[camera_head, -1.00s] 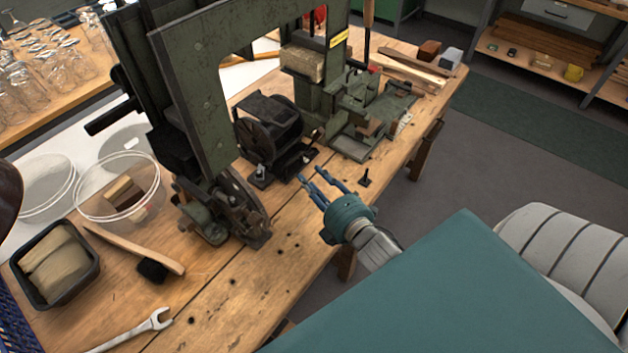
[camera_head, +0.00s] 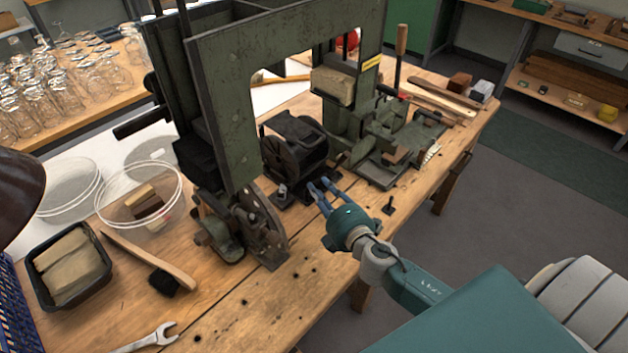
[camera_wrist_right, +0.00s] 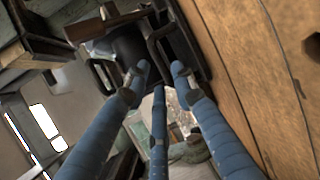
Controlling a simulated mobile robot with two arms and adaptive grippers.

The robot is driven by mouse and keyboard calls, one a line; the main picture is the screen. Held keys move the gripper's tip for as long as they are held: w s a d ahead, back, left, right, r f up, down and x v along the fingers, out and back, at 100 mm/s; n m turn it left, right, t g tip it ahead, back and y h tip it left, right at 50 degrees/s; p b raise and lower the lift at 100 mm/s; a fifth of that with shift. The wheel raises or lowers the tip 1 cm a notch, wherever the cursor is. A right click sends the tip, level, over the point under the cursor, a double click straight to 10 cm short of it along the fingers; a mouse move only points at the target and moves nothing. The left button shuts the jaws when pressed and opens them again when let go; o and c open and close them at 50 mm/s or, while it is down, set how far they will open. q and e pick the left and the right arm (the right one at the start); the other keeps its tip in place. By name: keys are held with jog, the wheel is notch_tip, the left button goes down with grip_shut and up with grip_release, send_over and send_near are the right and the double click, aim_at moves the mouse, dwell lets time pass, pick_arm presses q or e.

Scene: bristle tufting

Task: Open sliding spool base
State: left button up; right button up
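The spool unit (camera_head: 295,148), a dark round spool in a black housing, sits on a black base (camera_head: 292,192) at the middle of the workbench, behind the green machine frame. My right gripper (camera_head: 319,184) reaches in from the right, low over the bench, with its blue fingertips close to the front right of the base. In the right wrist view its fingers (camera_wrist_right: 160,76) are spread with a gap between them, and a black part with a loop-like edge (camera_wrist_right: 158,40) lies just beyond the tips. I cannot tell whether they touch. My left gripper is not in view.
The green frame (camera_head: 213,110) rises left of the spool. A brush (camera_head: 160,272), a wrench (camera_head: 155,338) and a black tray (camera_head: 40,295) lie at the left front.

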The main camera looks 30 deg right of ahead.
aim_at(315, 184)
jog(key=x, duration=0.4)
jog(key=shift+w+f, duration=0.15)
jog(key=shift+w, duration=0.25)
grip_shut()
